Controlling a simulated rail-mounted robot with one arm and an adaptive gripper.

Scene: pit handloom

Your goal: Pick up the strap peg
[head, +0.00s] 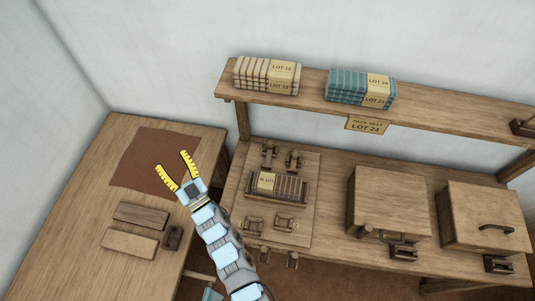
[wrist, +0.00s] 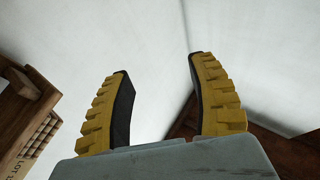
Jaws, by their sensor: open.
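My gripper (head: 177,171) is open and empty in the head view, above the left table near the reddish-brown mat. Its two yellow fingers are spread wide; in the wrist view they also show apart (wrist: 160,105) against the white wall. I cannot tell for sure which part is the strap peg. A small rounded wooden peg (head: 366,230) sticks out at the front left of the middle wooden box (head: 390,200), well right of my gripper. Short wooden pieces (head: 292,259) also show at the front edge below the board.
The left table (head: 60,225) holds the mat (head: 135,165), two wooden blocks (head: 130,243) and a small dark piece (head: 172,238). The shelf (head: 310,103) overhangs the back. Another box (head: 485,215) stands right.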

